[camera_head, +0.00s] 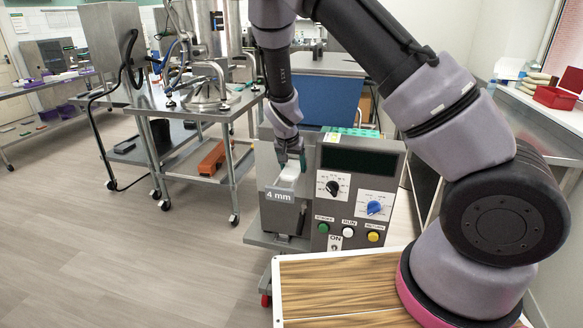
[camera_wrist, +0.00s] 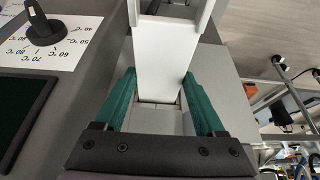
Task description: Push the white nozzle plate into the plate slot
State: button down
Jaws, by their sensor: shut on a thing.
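The white nozzle plate (camera_wrist: 165,55) fills the middle of the wrist view as a long pale strip. My gripper (camera_wrist: 160,80) has its two green fingers on either side of the plate's near end and is shut on it. In the head view my gripper (camera_head: 291,158) points down at the grey depositor, and a small part of the plate (camera_head: 290,173) shows below the fingers, above a "4 mm" label (camera_head: 279,196). The plate's far end lies by a light grey bracket (camera_wrist: 205,14). The plate slot cannot be clearly made out, so how far the plate is in cannot be told.
The depositor's control panel (camera_head: 352,195), with knobs and coloured buttons, stands right beside my gripper. A black knob (camera_wrist: 43,27) shows in the wrist view. A wooden-topped surface (camera_head: 345,285) is in front. A steel cart (camera_head: 195,110) stands left; the floor between is clear.

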aim_at(279, 188)
jog(key=shift+w+d, duration=0.25)
jog(key=shift+w, duration=0.45)
jog(key=shift+w+d, duration=0.25)
jog(key=shift+w, duration=0.45)
jog(key=shift+w+r, duration=0.1)
dwell(0.4)
jog(key=shift+s+a, duration=1)
jog(key=shift+s, duration=1.75)
jog(key=shift+s+a, duration=1)
jog(key=shift+s, duration=1.8)
jog(key=shift+s+a, duration=1)
jog(key=shift+s, duration=1.75)
jog(key=shift+w, duration=0.1)
